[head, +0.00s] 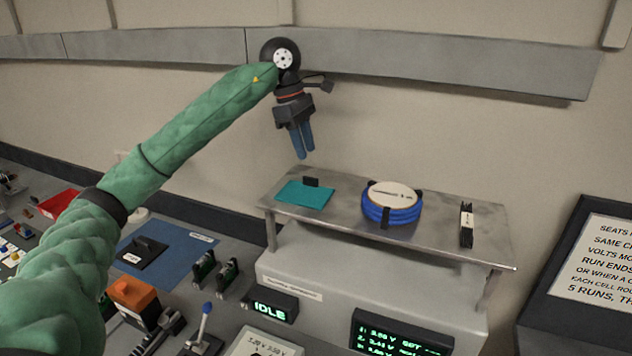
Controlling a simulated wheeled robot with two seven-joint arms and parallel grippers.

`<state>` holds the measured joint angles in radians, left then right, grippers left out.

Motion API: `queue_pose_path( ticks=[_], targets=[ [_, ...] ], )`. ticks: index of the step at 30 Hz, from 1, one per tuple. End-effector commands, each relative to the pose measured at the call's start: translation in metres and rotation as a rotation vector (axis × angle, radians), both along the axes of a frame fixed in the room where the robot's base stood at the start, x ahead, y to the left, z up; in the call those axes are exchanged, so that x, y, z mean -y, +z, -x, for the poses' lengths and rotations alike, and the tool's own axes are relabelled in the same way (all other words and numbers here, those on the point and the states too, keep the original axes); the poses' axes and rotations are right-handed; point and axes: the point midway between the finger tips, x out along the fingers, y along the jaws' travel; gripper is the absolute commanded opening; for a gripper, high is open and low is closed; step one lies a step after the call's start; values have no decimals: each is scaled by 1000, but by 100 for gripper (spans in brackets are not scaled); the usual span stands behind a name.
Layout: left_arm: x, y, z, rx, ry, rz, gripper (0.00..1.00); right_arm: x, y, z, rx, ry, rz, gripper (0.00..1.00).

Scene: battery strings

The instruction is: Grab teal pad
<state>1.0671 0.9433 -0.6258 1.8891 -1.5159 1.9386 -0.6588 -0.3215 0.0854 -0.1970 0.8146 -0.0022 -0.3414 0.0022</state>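The teal pad (304,195) is a flat, thin piece lying on the left end of a raised metal shelf (343,218). My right gripper is not in view.
A blue cable coil (390,214) sits mid-shelf, with a black-and-white bundle (467,222) to its right. Below are an IDLE display (270,306) and a green-text display (400,333). A blue mat (181,250) lies at left. A sign (600,255) stands at right.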

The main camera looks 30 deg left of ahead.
Motion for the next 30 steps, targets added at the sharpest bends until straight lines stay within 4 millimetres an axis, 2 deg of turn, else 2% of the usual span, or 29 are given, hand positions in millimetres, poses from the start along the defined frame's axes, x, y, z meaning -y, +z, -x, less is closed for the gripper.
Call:
queue_pose_path(
  ticks=[6,13,21,30],
  targets=[
    [4,-21,0,-2,-1,-4,33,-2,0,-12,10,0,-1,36],
    [6,-36,0,-3,-1,-2,33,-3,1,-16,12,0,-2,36],
    [11,-71,-1,-3,-1,-2,33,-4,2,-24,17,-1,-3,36],
    [13,-76,-1,-1,0,-2,33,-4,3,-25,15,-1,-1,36]
  ],
)
